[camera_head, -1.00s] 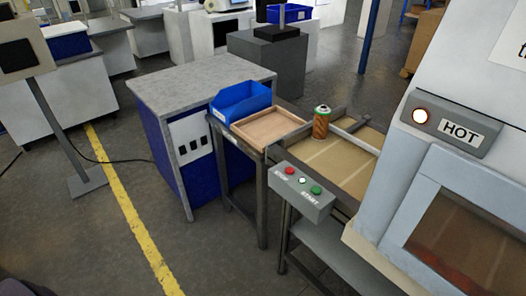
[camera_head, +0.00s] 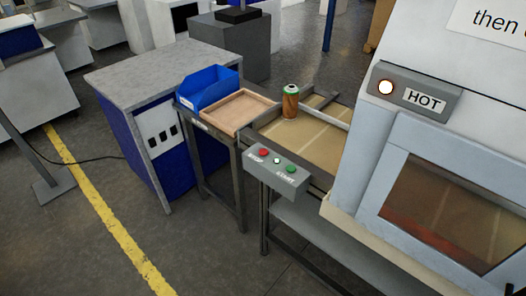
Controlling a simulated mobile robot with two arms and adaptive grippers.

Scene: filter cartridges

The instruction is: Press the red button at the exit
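The box is fixed at the front of the conveyor exit beside the machine. A filter cartridge (camera_head: 290,104) with an orange-brown body and a green-and-white top stands upright on the conveyor (camera_head: 318,145). Neither of my grippers shows in the head view.
The machine (camera_head: 372,150) with a lit lamp and HOT sign fills the right. A wooden tray (camera_head: 235,121) and a blue bin (camera_head: 208,93) stand left of the conveyor, next to a grey-topped cabinet (camera_head: 155,68). The floor in front is open, with a yellow line (camera_head: 118,231).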

